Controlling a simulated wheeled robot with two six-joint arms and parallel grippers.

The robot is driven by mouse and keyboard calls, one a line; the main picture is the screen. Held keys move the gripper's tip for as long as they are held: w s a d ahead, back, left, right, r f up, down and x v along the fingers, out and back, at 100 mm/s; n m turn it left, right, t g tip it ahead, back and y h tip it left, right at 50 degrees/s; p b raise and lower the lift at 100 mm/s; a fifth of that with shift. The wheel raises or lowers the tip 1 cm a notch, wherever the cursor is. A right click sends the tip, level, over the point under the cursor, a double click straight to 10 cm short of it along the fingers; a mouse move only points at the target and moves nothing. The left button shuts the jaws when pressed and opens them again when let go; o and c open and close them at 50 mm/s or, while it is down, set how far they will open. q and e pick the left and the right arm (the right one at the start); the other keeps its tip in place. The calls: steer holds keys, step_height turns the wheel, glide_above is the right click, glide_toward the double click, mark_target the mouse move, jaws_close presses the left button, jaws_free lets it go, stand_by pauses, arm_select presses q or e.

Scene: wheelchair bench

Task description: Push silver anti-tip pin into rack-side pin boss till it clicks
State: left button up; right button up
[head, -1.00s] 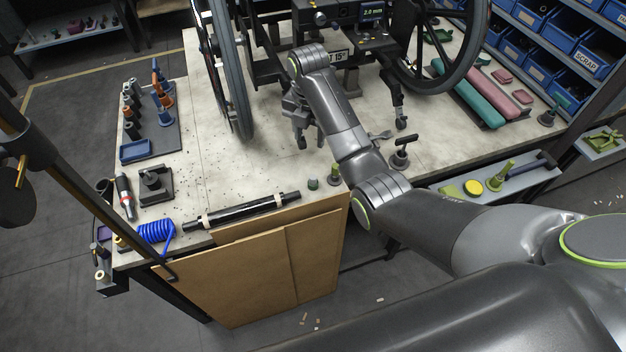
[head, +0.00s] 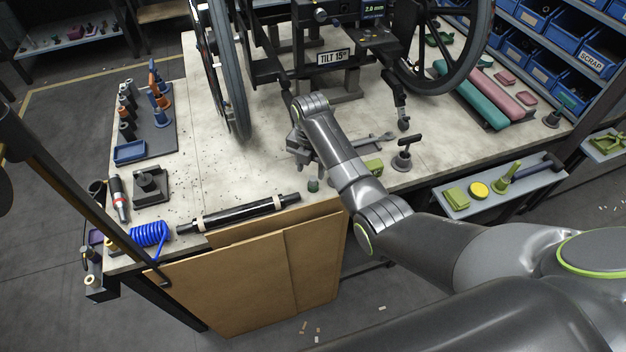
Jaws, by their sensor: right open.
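The wheelchair (head: 283,75) stands on the bench with a "TILT 15°" plate on its frame. I cannot make out the silver anti-tip pin or the rack-side pin boss; they are too small or hidden. My right gripper (head: 301,153) is open over the bench top, in front of the wheelchair frame and apart from it. Its own wrist partly hides the fingers, and I see nothing between them. My left gripper is not in view.
A grey spanner-like tool (head: 375,138), a green block (head: 373,167) and a dark knobbed stand (head: 402,155) lie right of my right arm. A small dark green piece (head: 313,185) is near the front edge. A black tube (head: 240,213) lies front left.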

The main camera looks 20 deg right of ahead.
mark_target(313, 178)
steer(key=shift+d+f, duration=0.15)
steer(key=shift+f, duration=1)
steer(key=shift+d+f, duration=0.15)
steer(key=shift+f, duration=0.95)
jaws_close()
steer(key=shift+r, duration=0.15)
